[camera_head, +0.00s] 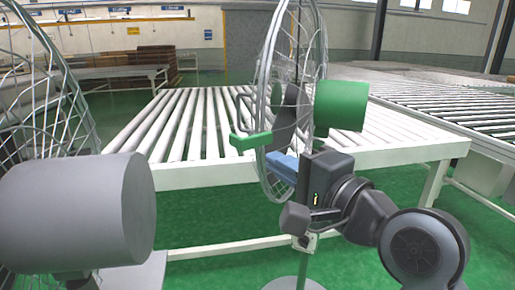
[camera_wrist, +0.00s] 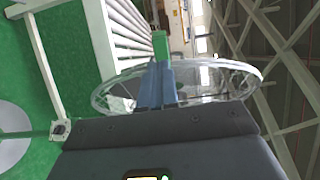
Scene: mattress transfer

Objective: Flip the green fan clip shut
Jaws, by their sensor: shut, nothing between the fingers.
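The green fan clip (camera_head: 250,141) is a small green block on the front of the middle fan's wire cage (camera_head: 268,90). It sticks out to the left, away from the rim. My gripper (camera_head: 272,160) has blue fingers, shut and empty, just below and right of the clip. In the wrist view the shut fingers (camera_wrist: 158,66) point at the green clip (camera_wrist: 160,44), which shows just beyond their tips. I cannot tell whether they touch. The fan's green motor housing (camera_head: 341,104) is behind the cage, above my wrist.
A grey fan (camera_head: 92,212) stands close at the left. A white roller conveyor (camera_head: 205,173) runs behind the fans, with another roller line (camera_head: 440,105) at the right. The fan's round base (camera_head: 293,284) rests on the green floor. The cage rim is close around my fingers.

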